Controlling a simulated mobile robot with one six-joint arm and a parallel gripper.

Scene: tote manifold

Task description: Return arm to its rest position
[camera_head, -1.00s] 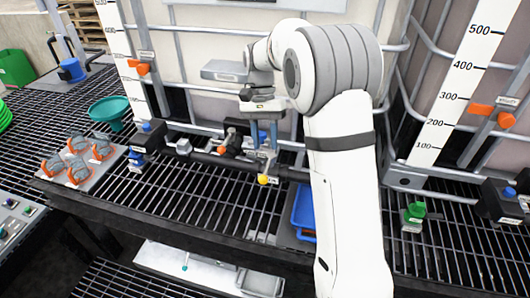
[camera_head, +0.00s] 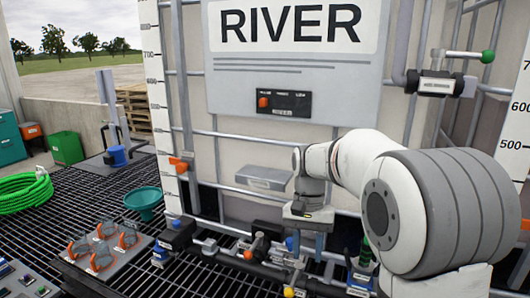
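My white arm (camera_head: 350,165) reaches in from the lower right, with its large grey-banded joint (camera_head: 430,210) close to the camera. It is bent, with the wrist hanging down in front of the tank. My gripper (camera_head: 306,246) points down over the pipe manifold (camera_head: 235,262), near a yellow knob (camera_head: 289,292) at the bottom edge. The fingers are small and overlap the pipework behind, so I cannot tell their opening or whether anything is between them. The arm's lower links are out of frame.
Behind the arm stands a caged tank with a RIVER sign (camera_head: 290,28) and grey bars. A grey box (camera_head: 264,178) sits beside the wrist. At left on the black grating are a green funnel (camera_head: 143,201), a tray of orange-grey goggles (camera_head: 85,276) and a green hose (camera_head: 22,192).

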